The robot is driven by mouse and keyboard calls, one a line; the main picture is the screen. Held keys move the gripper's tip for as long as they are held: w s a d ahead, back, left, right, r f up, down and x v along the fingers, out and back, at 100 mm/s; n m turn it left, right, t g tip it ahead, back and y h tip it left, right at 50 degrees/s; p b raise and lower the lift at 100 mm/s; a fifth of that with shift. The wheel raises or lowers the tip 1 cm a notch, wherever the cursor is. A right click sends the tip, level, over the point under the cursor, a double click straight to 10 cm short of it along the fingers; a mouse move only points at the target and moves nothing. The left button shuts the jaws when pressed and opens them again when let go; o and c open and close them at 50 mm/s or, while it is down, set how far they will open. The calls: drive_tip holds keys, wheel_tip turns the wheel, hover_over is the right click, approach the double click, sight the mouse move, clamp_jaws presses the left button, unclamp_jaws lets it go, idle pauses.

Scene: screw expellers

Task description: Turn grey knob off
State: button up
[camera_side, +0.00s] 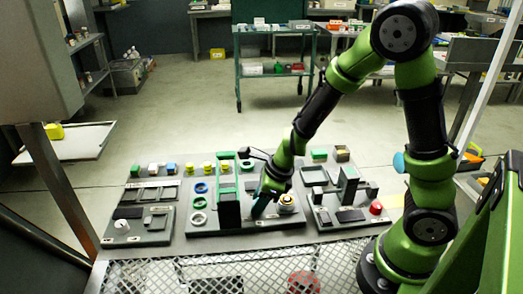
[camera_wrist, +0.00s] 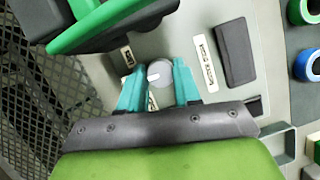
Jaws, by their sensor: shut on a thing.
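The grey knob (camera_wrist: 160,74) is round with a white pointer line that points left in the wrist view. It sits on a grey panel between two small white label plates. My gripper (camera_wrist: 159,84) has its two teal fingers on either side of the knob and is shut on it.
Coloured rings (camera_side: 198,203) lie farther left. Mesh (camera_side: 180,275) lies in front.

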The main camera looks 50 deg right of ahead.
drive_tip(key=shift+d, duration=0.1)
drive_tip(key=o, duration=1)
drive_tip(key=shift+o, duration=0.2)
drive_tip(key=v, duration=1.7)
drive_tip(key=s+a+r+n+t, duration=0.1)
drive_tip(key=s+r+n, duration=0.2)
drive_tip(key=n, duration=0.9)
drive_tip(key=s+a+r+n+t, duration=0.2)
drive_tip(key=s+n, duration=0.1)
drive_tip(key=n, duration=1)
drive_tip(key=shift+a+r, duration=0.35)
